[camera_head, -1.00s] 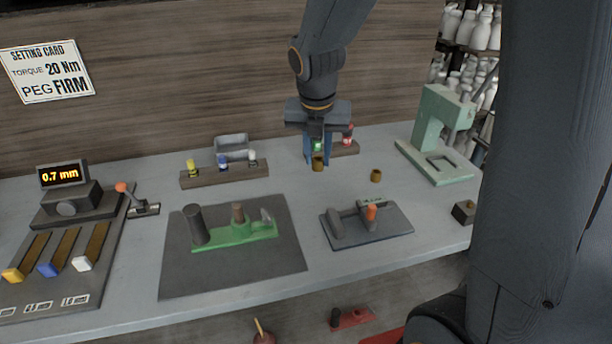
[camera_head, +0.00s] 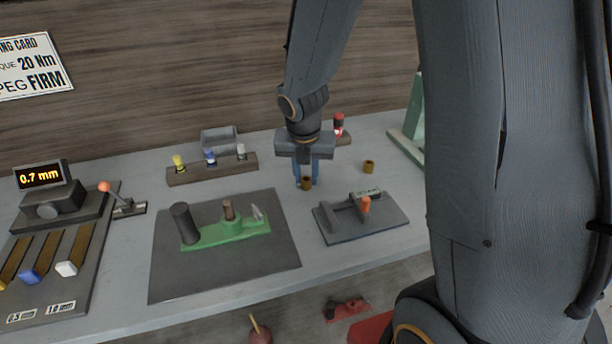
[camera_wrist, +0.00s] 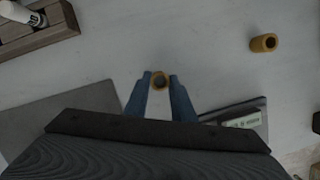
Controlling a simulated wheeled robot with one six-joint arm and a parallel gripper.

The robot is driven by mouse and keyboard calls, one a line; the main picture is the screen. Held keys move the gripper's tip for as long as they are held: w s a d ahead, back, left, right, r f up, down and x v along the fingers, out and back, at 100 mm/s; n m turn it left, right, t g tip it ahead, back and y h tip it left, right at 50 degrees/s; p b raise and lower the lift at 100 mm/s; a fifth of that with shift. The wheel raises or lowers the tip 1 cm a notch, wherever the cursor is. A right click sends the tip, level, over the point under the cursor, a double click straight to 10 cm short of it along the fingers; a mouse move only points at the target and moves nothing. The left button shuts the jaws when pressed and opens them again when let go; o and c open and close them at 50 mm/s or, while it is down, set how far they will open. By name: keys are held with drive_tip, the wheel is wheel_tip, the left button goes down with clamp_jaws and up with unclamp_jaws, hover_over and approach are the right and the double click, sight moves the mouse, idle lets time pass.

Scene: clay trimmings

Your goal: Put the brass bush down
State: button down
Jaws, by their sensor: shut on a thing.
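A small brass bush (camera_head: 306,183) is held between the blue fingers of my gripper (camera_head: 306,174), just above or at the grey bench top; I cannot tell whether it touches. In the wrist view the same bush (camera_wrist: 160,80) sits upright between the tips of my gripper (camera_wrist: 160,84), its hole facing up. A second brass bush (camera_head: 369,167) stands apart on the bench to the right. It also shows in the wrist view (camera_wrist: 263,43).
A dark mat (camera_head: 170,285) carries a green fixture (camera_head: 233,231). A grey plate fixture (camera_head: 385,226) lies just right and in front of my gripper. A wooden rack (camera_head: 190,176) with several bottles stands behind left. Bare bench (camera_head: 275,183) surrounds the fingers.

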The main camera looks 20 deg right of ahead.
drive_tip(key=c, duration=1.5)
unclamp_jaws()
drive_tip(key=shift+f, duration=0.1)
drive_tip(key=v, duration=1.2)
drive_tip(key=s+f+m, duration=0.2)
drive_tip(key=s+m, duration=0.2)
drive_tip(key=m, duration=0.5)
drive_tip(key=s+d+f+m+g, duration=0.1)
drive_tip(key=s+m, duration=0.3)
drive_tip(key=m, duration=0.5)
drive_tip(key=s+f+m+y, duration=0.1)
drive_tip(key=s+f+m, duration=0.2)
drive_tip(key=m, duration=0.7)
drive_tip(key=shift+s+d+f+g, duration=0.15)
drive_tip(key=shift+s+f+g, duration=0.2)
drive_tip(key=shift+s, duration=0.35)
drive_tip(key=m, duration=0.1)
drive_tip(key=s+m, duration=0.1)
drive_tip(key=m, duration=0.1)
drive_tip(key=shift+s+f, duration=0.15)
drive_tip(key=shift+f, duration=0.1)
